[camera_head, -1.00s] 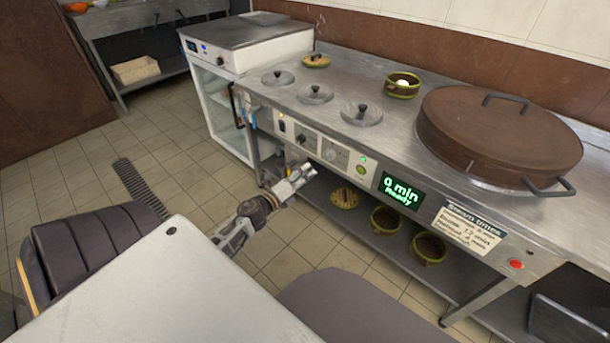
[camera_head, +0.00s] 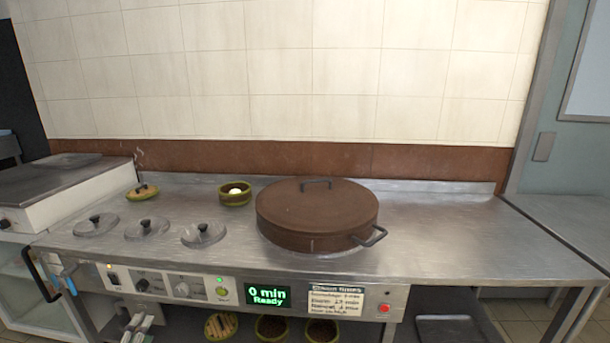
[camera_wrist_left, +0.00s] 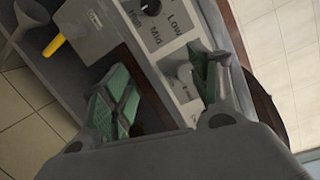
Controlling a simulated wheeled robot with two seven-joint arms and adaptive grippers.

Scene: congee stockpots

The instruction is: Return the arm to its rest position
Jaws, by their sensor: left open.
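My left gripper (camera_head: 138,325) shows at the bottom left of the head view, just in front of the counter's control panel (camera_head: 170,284). In the left wrist view my left gripper (camera_wrist_left: 158,88) has its green-padded fingers spread apart, with nothing held between them. The panel's knobs and printed labels show beyond the fingers there. I cannot tell the exact gap to the panel. My right gripper is in neither view.
Several bowls (camera_head: 271,327) sit on the shelf below. The counter's right part is clear.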

